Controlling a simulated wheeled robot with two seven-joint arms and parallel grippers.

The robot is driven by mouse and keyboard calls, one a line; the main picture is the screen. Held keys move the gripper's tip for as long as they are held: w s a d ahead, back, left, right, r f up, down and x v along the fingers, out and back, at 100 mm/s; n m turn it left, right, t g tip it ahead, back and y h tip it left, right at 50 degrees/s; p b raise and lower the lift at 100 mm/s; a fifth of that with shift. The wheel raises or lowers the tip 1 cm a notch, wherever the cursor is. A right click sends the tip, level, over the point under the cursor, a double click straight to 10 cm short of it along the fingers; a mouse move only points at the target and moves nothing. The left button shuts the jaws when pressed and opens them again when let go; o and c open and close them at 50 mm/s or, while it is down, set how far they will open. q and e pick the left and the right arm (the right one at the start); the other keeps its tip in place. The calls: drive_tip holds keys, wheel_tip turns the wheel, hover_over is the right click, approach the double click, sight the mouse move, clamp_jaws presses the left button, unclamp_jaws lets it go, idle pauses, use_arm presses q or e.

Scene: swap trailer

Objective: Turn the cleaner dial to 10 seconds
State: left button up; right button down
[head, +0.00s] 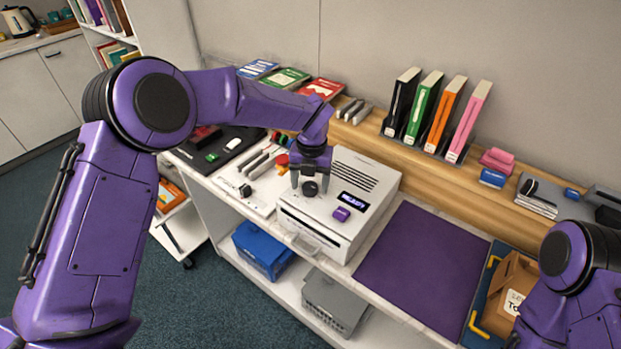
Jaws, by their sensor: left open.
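The cleaner (345,230) is a white box with vents on its top, standing on the counter near the middle of the head view. A small dark display (354,201) with lit text and a purple button (341,214) sit on its top. The dark round dial (310,188) is on the left part of the top. My left gripper (309,184) points down over the dial, its open fingers on either side of it. I cannot tell whether the fingers touch the dial. The dial's setting is too small to read. My right arm shows at the right edge, its gripper out of view.
Several upright binders (436,112) stand on the back ledge. A blue bin (262,250) and a grey box (335,300) sit on the shelf below.

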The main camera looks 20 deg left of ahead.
use_arm(q)
drive_tip(key=shift+f, duration=0.15)
drive_tip(key=shift+s, duration=0.1)
drive_tip(key=c, duration=1.1)
drive_tip(key=shift+o, duration=0.2)
